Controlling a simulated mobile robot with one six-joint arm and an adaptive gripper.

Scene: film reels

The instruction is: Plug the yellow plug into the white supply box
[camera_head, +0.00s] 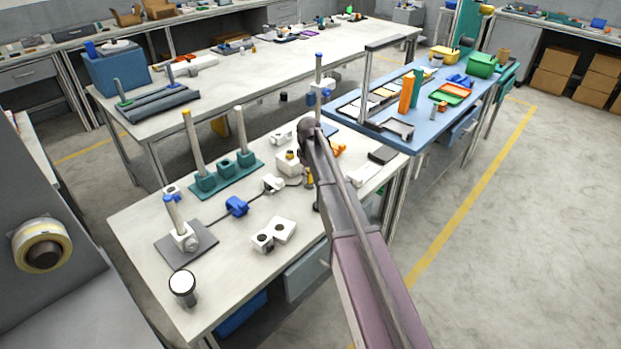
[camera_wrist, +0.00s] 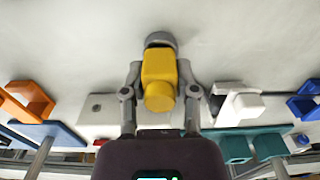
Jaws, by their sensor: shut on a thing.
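The yellow plug (camera_wrist: 159,82) is held between the two fingers of my gripper (camera_wrist: 160,90); its round end faces the wrist camera. In the head view a small yellow part of the plug (camera_head: 309,179) shows beside my arm, and my gripper (camera_head: 310,174) is mostly hidden there. The white supply box (camera_head: 288,165) stands on the near bench, just left of my gripper. It also shows in the wrist view (camera_wrist: 97,108), partly behind my left finger. I cannot tell whether plug and box touch.
A white clip (camera_head: 273,184) and a blue clip (camera_head: 237,206) lie along a dark cable on the bench. A teal base with posts (camera_head: 226,178) stands behind, and white blocks (camera_head: 283,229) lie in front. An orange part (camera_head: 338,150) is beyond my arm.

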